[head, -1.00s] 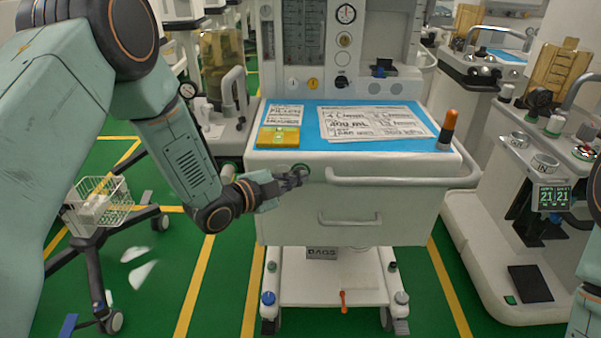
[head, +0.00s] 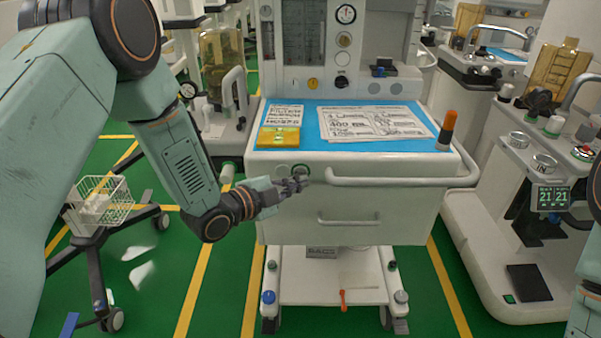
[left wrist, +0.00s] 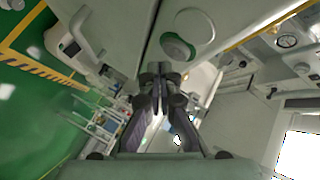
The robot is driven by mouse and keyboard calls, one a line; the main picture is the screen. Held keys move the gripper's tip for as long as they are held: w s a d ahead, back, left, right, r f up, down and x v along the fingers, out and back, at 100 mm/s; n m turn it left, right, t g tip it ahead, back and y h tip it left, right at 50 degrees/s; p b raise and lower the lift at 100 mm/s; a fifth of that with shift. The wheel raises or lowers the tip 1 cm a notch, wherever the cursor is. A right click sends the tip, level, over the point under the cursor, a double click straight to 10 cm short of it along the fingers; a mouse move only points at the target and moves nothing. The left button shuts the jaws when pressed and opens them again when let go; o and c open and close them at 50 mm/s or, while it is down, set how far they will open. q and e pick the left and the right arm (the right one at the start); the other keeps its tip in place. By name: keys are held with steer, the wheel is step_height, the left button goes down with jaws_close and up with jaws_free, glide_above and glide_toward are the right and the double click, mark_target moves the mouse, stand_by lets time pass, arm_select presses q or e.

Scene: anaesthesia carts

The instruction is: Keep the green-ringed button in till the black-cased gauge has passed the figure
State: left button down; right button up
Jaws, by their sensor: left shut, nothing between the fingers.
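The green-ringed button (head: 300,169) is on the left part of the white cart's front, beside the drawer handle. My left gripper (head: 293,185) is shut and empty, its tips just below the button; I cannot tell if they touch. In the left wrist view the gripper (left wrist: 161,78) shows shut, with a round greenish disc, probably the button (left wrist: 178,46), above its tips. Two dark-rimmed dials show: one gauge (head: 346,14) high on this cart's panel, another gauge (head: 187,90) on the cart behind left. Their needles are too small to read. My right gripper is out of view.
The cart's blue top (head: 310,113) carries papers, a yellow box (head: 278,137) and an orange-tipped cylinder (head: 447,130). A long handle (head: 400,181) runs right of the button. A wire basket (head: 100,200) stands at left; another cart (head: 500,250) stands at right.

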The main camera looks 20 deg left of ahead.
arm_select(q)
steer(key=shift+s+d+p, duration=0.2)
steer(key=shift+s+d, duration=0.05)
steer(key=shift+s, duration=0.55)
steer(key=shift+s+d+p, duration=0.2)
steer(key=shift+s, duration=0.6)
steer(key=shift+s+d+p, duration=0.2)
steer(key=shift+s+d, duration=0.05)
steer(key=shift+s, duration=0.55)
steer(key=s+a+f+n+g+y, duration=0.2)
steer(key=s+f+n+g+y, duration=0.15)
steer(key=s+f+n, duration=0.35)
steer(key=s+a+f+n+g+y, duration=0.2)
steer(key=s+f+n+g, duration=0.2)
steer(key=s+f+n, duration=0.25)
steer(key=s+a+f+n+g+y, duration=0.1)
steer(key=s+f+n+g, duration=0.1)
steer(key=s, duration=0.9)
steer(key=s+a+f+n+g, duration=0.1)
steer(key=s+f+g, duration=0.3)
steer(key=s, duration=0.7)
steer(key=shift+s+a+f+n+y, duration=0.2)
steer(key=shift+f+n+y, duration=0.15)
steer(key=shift+n, duration=0.2)
steer(key=shift+d, duration=0.1)
